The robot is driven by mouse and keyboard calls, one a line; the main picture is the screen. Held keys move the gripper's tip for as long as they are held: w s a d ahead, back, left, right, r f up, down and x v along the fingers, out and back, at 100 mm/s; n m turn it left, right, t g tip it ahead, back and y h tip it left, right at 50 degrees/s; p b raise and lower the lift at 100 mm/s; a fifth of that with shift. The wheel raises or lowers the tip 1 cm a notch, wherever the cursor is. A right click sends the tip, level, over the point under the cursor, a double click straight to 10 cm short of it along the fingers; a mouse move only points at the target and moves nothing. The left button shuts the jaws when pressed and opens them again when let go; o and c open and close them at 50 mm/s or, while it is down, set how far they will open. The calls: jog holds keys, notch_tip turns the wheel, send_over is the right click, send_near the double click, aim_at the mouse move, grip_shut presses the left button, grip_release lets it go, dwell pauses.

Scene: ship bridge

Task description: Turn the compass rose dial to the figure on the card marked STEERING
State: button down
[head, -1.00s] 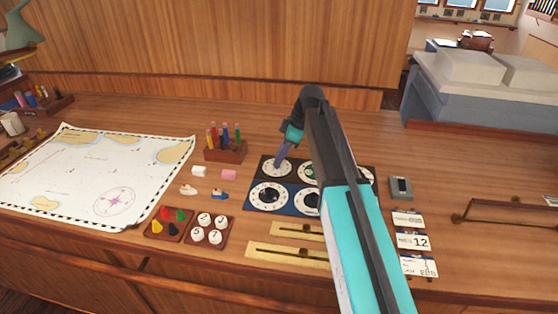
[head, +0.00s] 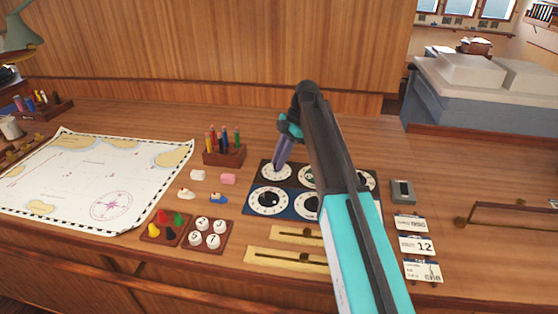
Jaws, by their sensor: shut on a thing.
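A panel of dials lies on the desk, with a dark back row and a blue front row. My gripper (head: 278,165) points down, shut on the knob of the back-left dial (head: 269,178), and hides much of its face. The front-left dial (head: 268,200) is white with a dark centre. My arm covers part of the dials to the right. I cannot tell which dial is the compass rose. Three cards lie at the right: a back card (head: 410,222), a middle card (head: 416,245) reading 12, and a front card (head: 422,270). Their headings are too small to read.
A chart (head: 90,180) covers the left of the desk. A rack of coloured pegs (head: 224,153), small ship pieces, and trays of coloured pieces and numbered discs (head: 205,236) stand left of the panel. Brass sliders (head: 285,259) lie in front. A grey box (head: 402,192) is to the right.

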jog(key=c, duration=1.6)
grip_release()
jog(key=shift+r, duration=0.15)
jog(key=shift+v, duration=6.8)
